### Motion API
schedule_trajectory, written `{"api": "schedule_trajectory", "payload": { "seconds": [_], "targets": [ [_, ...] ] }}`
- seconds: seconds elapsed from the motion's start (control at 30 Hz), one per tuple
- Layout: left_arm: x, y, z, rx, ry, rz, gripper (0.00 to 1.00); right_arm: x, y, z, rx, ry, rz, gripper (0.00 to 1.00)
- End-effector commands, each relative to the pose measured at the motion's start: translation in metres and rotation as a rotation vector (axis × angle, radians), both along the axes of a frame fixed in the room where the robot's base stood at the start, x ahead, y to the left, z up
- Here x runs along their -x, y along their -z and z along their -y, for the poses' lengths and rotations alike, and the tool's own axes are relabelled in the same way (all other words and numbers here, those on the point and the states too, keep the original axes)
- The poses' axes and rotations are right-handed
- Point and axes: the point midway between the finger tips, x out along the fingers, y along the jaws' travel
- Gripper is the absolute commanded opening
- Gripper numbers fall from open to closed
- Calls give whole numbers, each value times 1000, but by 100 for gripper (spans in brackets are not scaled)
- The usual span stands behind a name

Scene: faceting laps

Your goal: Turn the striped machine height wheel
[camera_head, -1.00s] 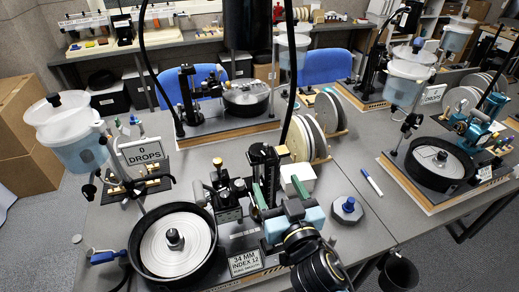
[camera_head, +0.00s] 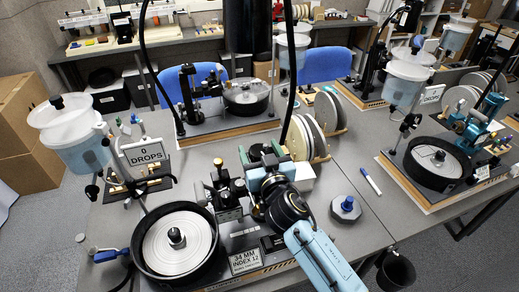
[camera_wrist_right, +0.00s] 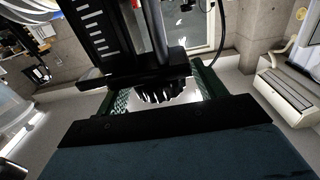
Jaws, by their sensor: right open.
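The machine nearest me has a striped edge along its base (camera_head: 262,272) and a dark mast. Its height wheel (camera_wrist_right: 165,92), a black ribbed knob, shows in the right wrist view below the mast's black carriage. My right gripper (camera_head: 261,154) is at the mast in the head view, its fingers open on either side of the wheel. In the right wrist view the green fingers (camera_wrist_right: 162,96) stand left and right of the wheel, and I cannot tell whether they touch it. The wheel is mostly hidden by my gripper in the head view. My left gripper is not in view.
The black lap pan (camera_head: 176,240) is left of my right arm, with a "34 MM INDEX 12" sign (camera_head: 245,261) beside it. Laps on a rack (camera_head: 305,137) stand behind the gripper.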

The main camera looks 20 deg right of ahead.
Motion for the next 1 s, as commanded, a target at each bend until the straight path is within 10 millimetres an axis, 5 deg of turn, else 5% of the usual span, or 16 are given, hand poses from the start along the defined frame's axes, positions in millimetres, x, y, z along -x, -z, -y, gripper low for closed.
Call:
{"api": "schedule_trajectory", "payload": {
  "seconds": [0.3, 0.63, 1.0],
  "targets": [
    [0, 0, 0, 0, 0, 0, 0, -3, 0, 0, 1, 0, 0, 70],
    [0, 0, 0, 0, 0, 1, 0, -2, 0, 0, 1, 0, 0, 26],
    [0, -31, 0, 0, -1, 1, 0, -3, -5, 1, 10, -167, -3, 25]
  ]
}}
